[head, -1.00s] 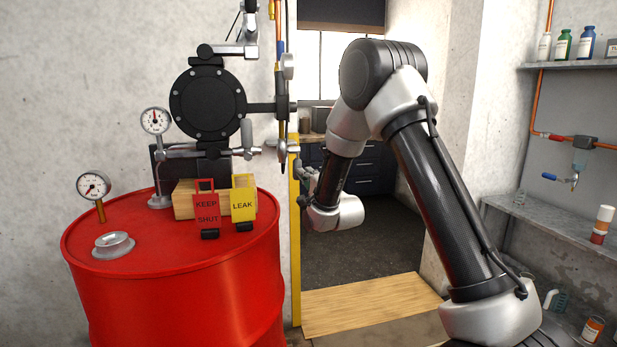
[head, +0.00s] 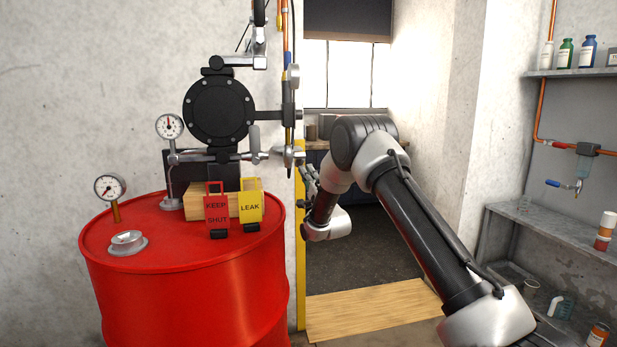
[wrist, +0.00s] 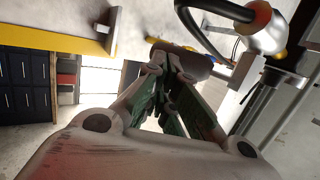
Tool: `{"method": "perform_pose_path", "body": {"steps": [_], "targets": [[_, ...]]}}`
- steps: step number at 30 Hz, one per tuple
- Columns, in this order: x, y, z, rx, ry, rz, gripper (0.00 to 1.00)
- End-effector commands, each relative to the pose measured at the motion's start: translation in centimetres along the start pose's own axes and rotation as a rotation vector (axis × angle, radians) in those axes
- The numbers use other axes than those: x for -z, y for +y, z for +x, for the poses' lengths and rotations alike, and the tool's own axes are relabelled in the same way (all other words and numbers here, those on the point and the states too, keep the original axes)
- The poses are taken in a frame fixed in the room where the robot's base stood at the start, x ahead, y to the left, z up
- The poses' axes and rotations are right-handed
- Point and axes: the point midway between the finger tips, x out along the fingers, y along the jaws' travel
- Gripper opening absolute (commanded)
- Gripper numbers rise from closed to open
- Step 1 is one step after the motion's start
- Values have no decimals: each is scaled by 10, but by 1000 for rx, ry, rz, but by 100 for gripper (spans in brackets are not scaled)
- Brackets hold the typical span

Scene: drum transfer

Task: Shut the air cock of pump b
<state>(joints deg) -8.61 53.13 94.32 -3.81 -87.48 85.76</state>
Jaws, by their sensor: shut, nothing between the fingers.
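A black round pump (head: 219,110) is mounted on the wall above the red drum. I can read no letter on it, so I cannot tell whether it is pump b. A grey lever handle (head: 254,143) stands upright on the pipework at its lower right; another metal fitting (head: 240,60) is above it. I cannot tell which is the air cock. My gripper (head: 301,166) is just right of the vertical pipe's lower end, in front of the doorway. In the wrist view my gripper (wrist: 176,75) is shut and empty, its tips near a dark cylindrical part (wrist: 180,60); contact is unclear.
The red drum (head: 190,290) carries two gauges, a red KEEP SHUT tag (head: 217,210) and a yellow LEAK tag (head: 250,207). A yellow post (head: 300,265) stands beside my gripper. A wooden board (head: 370,300) lies in the doorway. Shelves (head: 570,240) with bottles are at right.

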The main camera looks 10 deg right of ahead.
Motion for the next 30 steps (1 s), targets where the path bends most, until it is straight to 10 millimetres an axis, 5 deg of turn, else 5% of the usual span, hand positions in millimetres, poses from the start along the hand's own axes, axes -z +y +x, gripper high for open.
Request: {"method": "perform_pose_path", "body": {"steps": [9,30], "targets": [[4,-2,21,140,0,-26,0],[8,-12,39,132,0,-26,0]]}}
